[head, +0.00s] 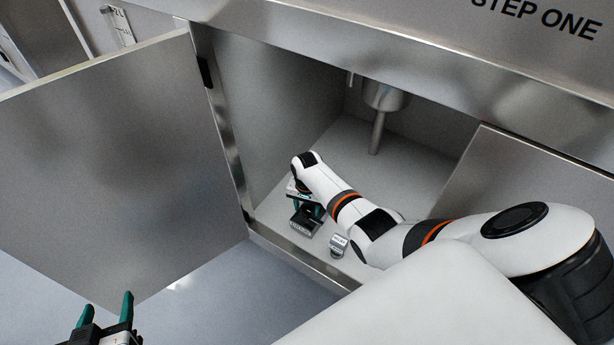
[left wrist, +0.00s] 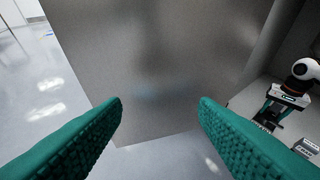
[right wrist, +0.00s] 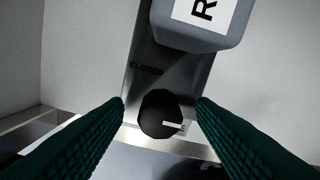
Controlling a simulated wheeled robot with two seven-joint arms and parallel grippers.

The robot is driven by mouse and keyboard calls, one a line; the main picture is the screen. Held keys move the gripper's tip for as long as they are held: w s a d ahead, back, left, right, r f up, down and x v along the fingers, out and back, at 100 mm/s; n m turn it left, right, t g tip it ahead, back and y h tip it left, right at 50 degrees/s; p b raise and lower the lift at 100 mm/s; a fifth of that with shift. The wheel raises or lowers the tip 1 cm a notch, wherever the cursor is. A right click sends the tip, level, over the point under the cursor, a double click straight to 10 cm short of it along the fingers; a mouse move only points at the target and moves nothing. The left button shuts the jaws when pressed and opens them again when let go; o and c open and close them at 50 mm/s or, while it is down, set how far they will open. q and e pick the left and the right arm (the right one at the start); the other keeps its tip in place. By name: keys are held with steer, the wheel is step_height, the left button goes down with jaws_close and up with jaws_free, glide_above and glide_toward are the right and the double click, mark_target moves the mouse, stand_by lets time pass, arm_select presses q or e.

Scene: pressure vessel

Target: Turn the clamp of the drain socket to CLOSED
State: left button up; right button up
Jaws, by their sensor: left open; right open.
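In the right wrist view, a round black knob (right wrist: 157,108) with a white mark pointing right sits on a dark metal plate (right wrist: 146,72) printed "CLOSED". A grey block (right wrist: 205,40) with a white label showing "R" stands beyond it. My right gripper (head: 305,204) is open, with its green fingers on either side of the knob; contact cannot be told. In the head view it is low inside the cabinet, above a dark labelled fixture (head: 305,222), and the knob is hidden. My left gripper (head: 107,314) is open and empty in front of the cabinet door.
The open metal door (head: 120,165) stands at the left of the cabinet. A small grey labelled block (head: 338,244) is on the cabinet floor (head: 400,165), right of the fixture. A pipe (head: 377,132) hangs down at the back. The cabinet's side wall is close to my right arm's wrist.

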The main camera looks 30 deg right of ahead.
arm_select(q)
steer(key=shift+w+d+r+t, duration=0.15)
steer(key=shift+w+r+t, duration=0.15)
steer(key=shift+r+t, duration=0.15)
arm_select(e)
steer(key=shift+f, duration=0.15)
steer(key=c, duration=1)
